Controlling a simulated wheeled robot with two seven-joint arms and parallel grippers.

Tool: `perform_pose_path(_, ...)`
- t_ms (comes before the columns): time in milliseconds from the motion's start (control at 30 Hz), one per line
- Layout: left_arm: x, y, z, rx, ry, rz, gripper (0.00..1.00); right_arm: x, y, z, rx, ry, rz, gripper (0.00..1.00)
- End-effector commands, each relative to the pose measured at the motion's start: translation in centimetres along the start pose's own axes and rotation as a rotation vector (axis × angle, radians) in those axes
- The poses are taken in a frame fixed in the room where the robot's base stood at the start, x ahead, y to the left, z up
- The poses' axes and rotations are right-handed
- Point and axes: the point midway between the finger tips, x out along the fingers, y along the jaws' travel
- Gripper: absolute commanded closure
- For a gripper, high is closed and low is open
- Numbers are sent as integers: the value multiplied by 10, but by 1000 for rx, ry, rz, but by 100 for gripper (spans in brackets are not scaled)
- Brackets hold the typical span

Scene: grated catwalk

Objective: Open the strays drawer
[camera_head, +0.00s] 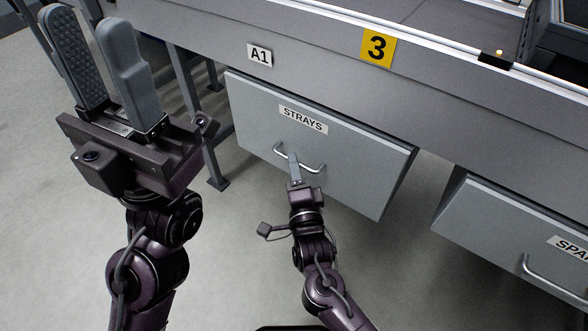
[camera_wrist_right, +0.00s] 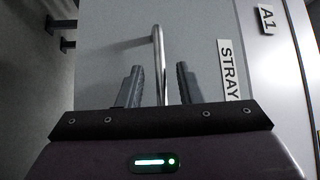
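The strays drawer (camera_head: 350,150) is a grey box front under the bench, with a white STRAYS label (camera_head: 303,119) and a silver bar handle (camera_head: 312,169). Its front sits below the bench edge, with no inside showing. My right gripper (camera_head: 293,160) is at the handle. In the right wrist view its two fingers (camera_wrist_right: 160,88) stand apart on either side of the handle bar (camera_wrist_right: 159,55), with gaps visible between bar and fingers. My left gripper (camera_head: 88,35) is raised at the upper left, open and empty, away from the drawer.
A second drawer (camera_head: 500,230), its label partly cut off, hangs to the right with its own handle (camera_head: 550,275). The bench (camera_head: 330,50) above carries an A1 label (camera_head: 259,55) and a yellow 3 sign (camera_head: 378,47). Bench legs stand at left. The floor in front looks clear.

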Motion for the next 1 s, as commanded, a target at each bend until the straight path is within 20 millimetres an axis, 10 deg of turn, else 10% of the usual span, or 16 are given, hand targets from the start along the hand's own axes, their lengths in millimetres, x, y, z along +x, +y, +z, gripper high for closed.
perform_pose_path(367,0,0,0,0,6,3,64,8,0,0,0,0,1,67)
perform_pose_path(600,0,0,0,0,6,3,64,8,0,0,0,0,1,99)
perform_pose_path(1000,1,0,0,0,5,2,64,7,0,-1,-1,-1,2,100)
